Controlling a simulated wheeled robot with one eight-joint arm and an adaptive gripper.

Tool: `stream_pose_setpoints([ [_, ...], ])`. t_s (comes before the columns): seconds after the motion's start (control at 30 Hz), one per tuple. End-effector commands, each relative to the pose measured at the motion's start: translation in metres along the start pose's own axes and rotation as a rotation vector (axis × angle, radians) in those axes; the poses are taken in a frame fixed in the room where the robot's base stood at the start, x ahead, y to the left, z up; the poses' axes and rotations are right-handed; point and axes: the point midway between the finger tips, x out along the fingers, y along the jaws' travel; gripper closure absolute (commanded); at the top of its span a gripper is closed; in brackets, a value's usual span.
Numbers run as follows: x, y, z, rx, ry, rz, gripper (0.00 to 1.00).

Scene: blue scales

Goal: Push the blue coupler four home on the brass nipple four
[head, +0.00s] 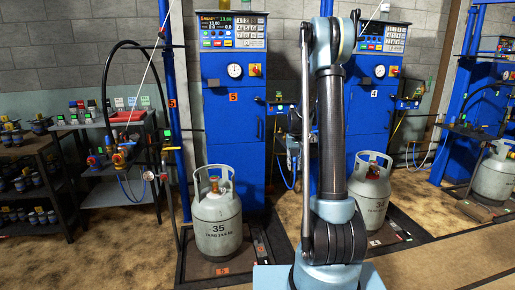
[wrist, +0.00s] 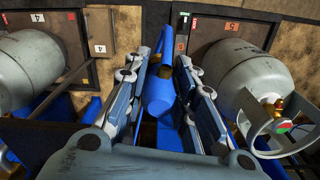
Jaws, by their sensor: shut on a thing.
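My gripper (wrist: 168,60) fills the middle of the wrist view. Its two jaws are closed on the sides of a blue body between them, which I take as the blue coupler four (wrist: 158,90). The coupler's far end is partly covered by the jaws. In the head view my upright arm hides much of the area in front of scale 4, and the gripper is not clearly visible. The cylinder at scale 4 (head: 368,202) stands right of my arm, with red inside its collar. Brass nipple four cannot be made out, so whether the coupler touches it cannot be told.
Cylinder 35 (head: 218,225) stands at scale 5 (head: 234,130); its brass valve (wrist: 278,107) shows at the right of the wrist view. A grey bench (head: 118,190) and a dark shelf rack (head: 38,185) stand left. Floor at lower left is clear.

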Motion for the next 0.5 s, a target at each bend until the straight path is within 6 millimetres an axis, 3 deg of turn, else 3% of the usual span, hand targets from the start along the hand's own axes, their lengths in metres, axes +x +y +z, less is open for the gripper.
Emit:
stream_pose_setpoints([
  [0.17,0.028,0.0,0.002,0.025,0.0,0.0,1.0],
  [0.5,0.119,0.001,0.022,0.024,0.0,0.0,1.0],
])
